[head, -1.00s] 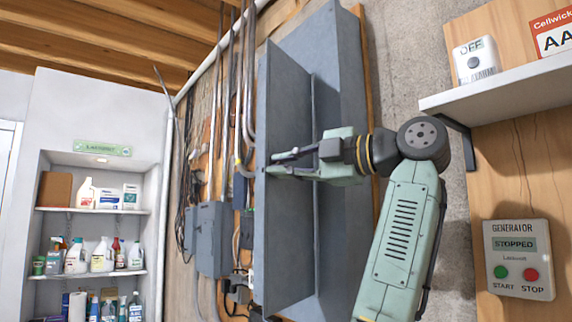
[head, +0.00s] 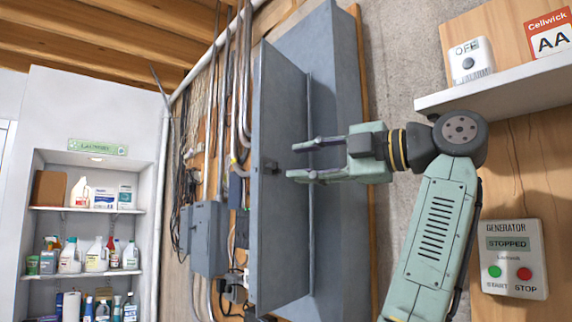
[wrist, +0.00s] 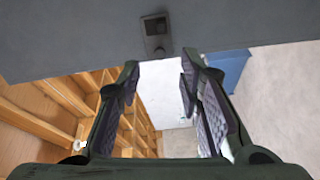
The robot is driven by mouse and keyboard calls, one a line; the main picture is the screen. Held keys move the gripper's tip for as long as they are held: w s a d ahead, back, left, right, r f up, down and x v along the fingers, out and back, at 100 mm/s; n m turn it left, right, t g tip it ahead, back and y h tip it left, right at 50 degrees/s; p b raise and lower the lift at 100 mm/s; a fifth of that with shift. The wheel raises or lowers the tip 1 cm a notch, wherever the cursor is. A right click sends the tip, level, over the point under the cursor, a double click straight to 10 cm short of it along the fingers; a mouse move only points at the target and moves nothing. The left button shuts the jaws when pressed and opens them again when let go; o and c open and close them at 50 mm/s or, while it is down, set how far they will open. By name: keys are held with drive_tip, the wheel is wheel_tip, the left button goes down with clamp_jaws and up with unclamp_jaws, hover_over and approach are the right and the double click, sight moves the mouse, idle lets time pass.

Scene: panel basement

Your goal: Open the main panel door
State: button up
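The main panel is a tall grey metal box on the wall. Its door (head: 284,235) stands swung out, its free edge on the left. A small dark latch (head: 270,167) sits near that edge; it also shows in the wrist view (wrist: 156,36), on the grey door (wrist: 80,45) across the top. The panel body (head: 340,90) shows to the right of the door. My gripper (head: 299,161) is open and empty, its fingers pointing left toward the latch, apparently apart from it. Both fingers (wrist: 160,85) show spread in the wrist view, with the latch beyond their tips.
Conduits and a smaller grey box (head: 207,238) are on the wall to the left. A shelf (head: 500,84) and a generator control box (head: 515,259) are on the right. A laundry shelf unit (head: 95,165) stands far left.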

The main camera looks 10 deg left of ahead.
drive_tip(key=v, duration=0.6)
drive_tip(key=shift+d, duration=0.25)
drive_tip(key=shift+s, duration=0.15)
